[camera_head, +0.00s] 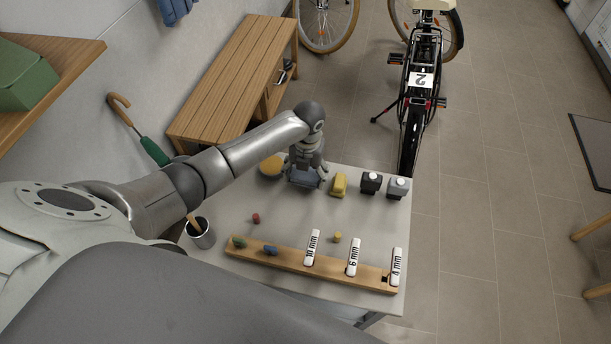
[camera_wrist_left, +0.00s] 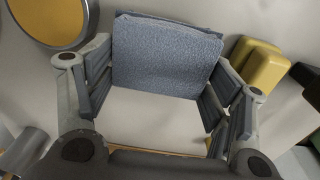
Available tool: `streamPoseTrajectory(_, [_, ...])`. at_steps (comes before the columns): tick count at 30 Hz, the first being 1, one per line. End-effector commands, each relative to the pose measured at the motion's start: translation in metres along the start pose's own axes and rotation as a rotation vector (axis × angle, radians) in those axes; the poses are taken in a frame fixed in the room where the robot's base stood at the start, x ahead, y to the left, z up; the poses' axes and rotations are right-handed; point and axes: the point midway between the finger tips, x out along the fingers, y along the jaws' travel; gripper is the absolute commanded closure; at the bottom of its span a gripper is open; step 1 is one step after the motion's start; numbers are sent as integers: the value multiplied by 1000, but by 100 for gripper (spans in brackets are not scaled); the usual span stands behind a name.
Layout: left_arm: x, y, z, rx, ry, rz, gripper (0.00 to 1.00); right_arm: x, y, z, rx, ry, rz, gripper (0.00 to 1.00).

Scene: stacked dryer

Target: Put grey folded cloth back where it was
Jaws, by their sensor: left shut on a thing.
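The grey folded cloth (camera_wrist_left: 165,55) is a blue-grey, roughly square folded piece in the left wrist view. It spans between the two fingers of my left gripper, which are shut on its sides. In the head view my left gripper (camera_head: 307,172) is at the back of the light table (camera_head: 320,213), between a round yellow-topped item (camera_head: 271,165) and a yellow block (camera_head: 339,184). The gripper mostly hides the cloth there. I cannot tell whether the cloth touches the tabletop. My right gripper is not in view.
A black cube (camera_head: 371,183) and a grey cube (camera_head: 398,188) stand right of the yellow block. A wooden rack (camera_head: 330,271) with labelled pieces and small pegs lies along the front. A metal cup (camera_head: 200,235) stands left. The table's middle is mostly clear.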

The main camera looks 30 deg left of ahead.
Motion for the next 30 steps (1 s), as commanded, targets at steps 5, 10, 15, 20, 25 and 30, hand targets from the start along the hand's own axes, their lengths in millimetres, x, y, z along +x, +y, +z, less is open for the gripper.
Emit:
streamPoseTrajectory(5, [18, -2, 0, 2, 0, 0, 63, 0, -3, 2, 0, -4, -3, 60])
streamPoseTrajectory(10, [19, -2, 0, 2, 0, 0, 63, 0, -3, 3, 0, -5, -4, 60])
streamPoseTrajectory(15, [19, -2, 0, 3, 1, 0, 7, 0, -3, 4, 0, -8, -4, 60])
streamPoseTrajectory(20, [19, -2, 0, 2, 0, 0, 3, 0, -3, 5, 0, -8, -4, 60])
streamPoseTrajectory(25, [18, -2, 0, 2, 0, 0, 3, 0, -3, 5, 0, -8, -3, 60])
streamPoseTrajectory(30, [10, -2, 2, 3, -4, -1, 3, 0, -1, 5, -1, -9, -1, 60])
